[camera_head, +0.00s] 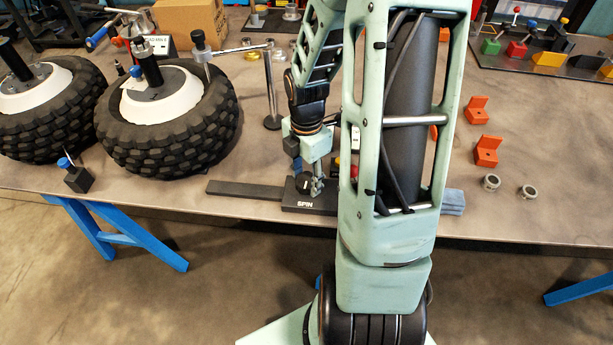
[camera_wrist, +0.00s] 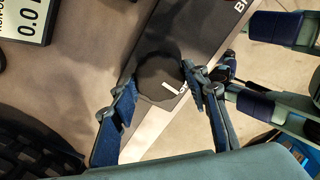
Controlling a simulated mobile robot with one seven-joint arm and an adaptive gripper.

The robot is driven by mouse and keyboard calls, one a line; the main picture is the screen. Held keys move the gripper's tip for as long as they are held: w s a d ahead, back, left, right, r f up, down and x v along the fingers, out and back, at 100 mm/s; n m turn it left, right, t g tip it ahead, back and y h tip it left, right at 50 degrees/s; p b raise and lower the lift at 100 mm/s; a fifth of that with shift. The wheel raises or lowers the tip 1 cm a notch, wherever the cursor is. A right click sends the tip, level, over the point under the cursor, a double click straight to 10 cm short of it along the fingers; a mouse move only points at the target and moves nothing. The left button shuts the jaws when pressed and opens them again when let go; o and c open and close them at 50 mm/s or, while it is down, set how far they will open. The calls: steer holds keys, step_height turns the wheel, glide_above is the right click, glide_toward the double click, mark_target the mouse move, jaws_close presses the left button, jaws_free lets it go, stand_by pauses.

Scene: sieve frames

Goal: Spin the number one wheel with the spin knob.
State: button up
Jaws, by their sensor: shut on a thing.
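The spin knob (camera_wrist: 158,78) is round and black with a white mark near its rim. In the wrist view it sits between my gripper's fingers (camera_wrist: 157,82), one on each side, and they are shut on it. The knob stands on a dark plate (camera_wrist: 185,35). In the head view my gripper (camera_head: 314,180) points down at the dark base (camera_head: 306,204) lettered SPIN near the table's front edge; the knob is mostly hidden there. Two black-tyred wheels with white hubs, a left one (camera_head: 45,125) and a right one (camera_head: 170,135), lie flat at the left. I see no number on either.
A post with a side arm (camera_head: 270,95) stands behind the base. A small black block with a blue top (camera_head: 77,180) is by the front edge. Orange brackets (camera_head: 486,152) and metal rings (camera_head: 490,183) lie right. A display (camera_wrist: 22,20) shows 0.0.

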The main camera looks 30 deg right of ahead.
steer(key=m, duration=0.6)
steer(key=shift+w, duration=0.1)
steer(key=m+b, duration=0.1)
steer(key=m, duration=1.1)
steer(key=shift+m+b, duration=0.4)
steer(key=m, duration=0.6)
steer(key=shift+d, duration=0.1)
steer(key=m+p, duration=0.1)
steer(key=m, duration=0.4)
steer(key=shift+r+m+p, duration=0.1)
steer(key=shift+m+p, duration=0.2)
steer(key=shift+m, duration=0.1)
steer(key=m+p, duration=0.3)
steer(key=m, duration=0.3)
steer(key=m+p, duration=0.3)
steer(key=m, duration=0.3)
steer(key=shift+m+p, duration=0.3)
steer(key=shift+m, duration=0.1)
steer(key=m+p, duration=0.3)
steer(key=m, duration=0.2)
steer(key=shift+m, duration=0.4)
